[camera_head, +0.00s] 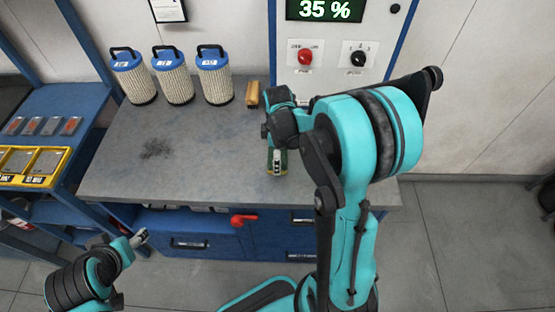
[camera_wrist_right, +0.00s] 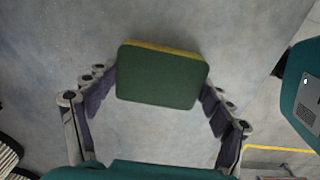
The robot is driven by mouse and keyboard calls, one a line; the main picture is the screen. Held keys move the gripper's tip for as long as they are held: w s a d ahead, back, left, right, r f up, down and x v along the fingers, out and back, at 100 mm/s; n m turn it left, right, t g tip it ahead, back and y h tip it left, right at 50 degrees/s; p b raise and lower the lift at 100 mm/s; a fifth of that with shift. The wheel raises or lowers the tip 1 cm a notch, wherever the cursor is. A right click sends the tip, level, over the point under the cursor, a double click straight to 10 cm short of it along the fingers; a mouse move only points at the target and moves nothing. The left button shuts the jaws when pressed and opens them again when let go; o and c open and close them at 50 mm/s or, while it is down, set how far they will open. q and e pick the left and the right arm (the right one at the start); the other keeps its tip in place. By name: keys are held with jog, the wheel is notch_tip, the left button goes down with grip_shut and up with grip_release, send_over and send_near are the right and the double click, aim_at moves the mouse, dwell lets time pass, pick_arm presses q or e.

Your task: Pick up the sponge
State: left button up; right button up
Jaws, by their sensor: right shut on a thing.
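The sponge (camera_wrist_right: 160,78) is a dark green block with a yellow layer along its far edge. In the right wrist view it sits between the two fingers of my right gripper (camera_wrist_right: 158,92), which is shut on it. In the head view only a little green and yellow of the sponge shows at my right gripper (camera_head: 277,164), over the front part of the grey bench (camera_head: 200,170). I cannot tell whether the sponge touches the bench top. My left gripper (camera_head: 139,238) is low at the left, in front of the bench and away from the sponge; its jaw opening is unclear.
Three blue-capped filter cartridges (camera_head: 174,82) stand at the back of the bench. A wooden block-like thing (camera_head: 252,94) is right of them. A dark smudge (camera_head: 157,148) marks the bench top. A control cabinet (camera_head: 325,62) rises behind. A red handle (camera_head: 243,220) sticks out in front.

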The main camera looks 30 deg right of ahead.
jog(key=shift+r, duration=0.5)
jog(key=r, duration=0.1)
jog(key=r+p, duration=0.1)
jog(key=s+r+p, duration=0.1)
jog(key=r, duration=0.1)
jog(key=shift+d, duration=0.25)
jog(key=s+d+r+p, duration=0.2)
jog(key=s+d+r, duration=0.2)
jog(key=s, duration=0.5)
notch_tip(320, 180, up, 2)
jog(key=shift+s+d+p, duration=0.25)
jog(key=shift+d+p, duration=0.05)
jog(key=shift+w, duration=0.1)
jog(key=c, duration=0.3)
